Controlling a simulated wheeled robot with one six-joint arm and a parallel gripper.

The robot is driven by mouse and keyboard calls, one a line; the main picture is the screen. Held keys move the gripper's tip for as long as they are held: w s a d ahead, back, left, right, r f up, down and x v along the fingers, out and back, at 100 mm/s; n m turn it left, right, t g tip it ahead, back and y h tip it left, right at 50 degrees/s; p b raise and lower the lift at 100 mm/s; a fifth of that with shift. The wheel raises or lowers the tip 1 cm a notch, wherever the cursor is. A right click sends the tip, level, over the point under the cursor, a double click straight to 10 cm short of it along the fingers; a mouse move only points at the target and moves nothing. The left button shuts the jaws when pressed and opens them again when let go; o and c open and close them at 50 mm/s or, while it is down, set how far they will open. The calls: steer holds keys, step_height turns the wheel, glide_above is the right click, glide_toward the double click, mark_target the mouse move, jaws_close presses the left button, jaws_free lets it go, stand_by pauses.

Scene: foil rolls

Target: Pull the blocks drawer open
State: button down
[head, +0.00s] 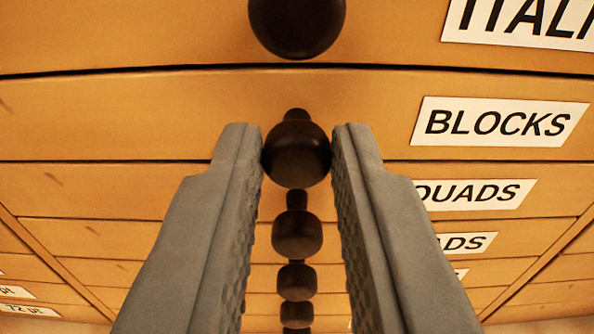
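The blocks drawer (120,117) is a wide wooden front in the upper part of the head view, with a white label (498,122) reading BLOCKS at its right. Its front looks closed, with only a thin dark seam above it. A dark round knob (297,154) stands out from its middle. My gripper (297,150) has its two grey fingers on either side of this knob, at its left and right edges. No clear gap shows between the fingertips and the knob, so the gripper looks shut on it.
A drawer above has a dark knob (297,22) and a partly cut-off label (520,22) beginning ITAL. Below are several more drawers, including the QUADS drawer (110,190), with dark knobs (297,232) lined up between my fingers. More labelled drawers lie at lower left.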

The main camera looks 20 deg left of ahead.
steer(key=v, duration=1.3)
steer(key=shift+w, duration=0.1)
steer(key=c, duration=1.3)
jaws_free()
steer(key=v, duration=1.7)
steer(key=shift+s+r, duration=0.15)
steer(key=shift+s, duration=0.1)
steer(key=shift+d, duration=0.1)
steer(key=s+d+f+m+h, duration=0.1)
steer(key=s+d+f, duration=0.1)
steer(key=s+d, duration=0.3)
steer(key=s+d+f+m+h, duration=0.1)
steer(key=s+d+f+h, duration=0.1)
steer(key=s+d, duration=0.3)
steer(key=s+d+f+m+h, duration=0.1)
steer(key=s+d+f+h, duration=0.1)
steer(key=s+d, duration=0.4)
steer(key=shift+s, duration=1.35)
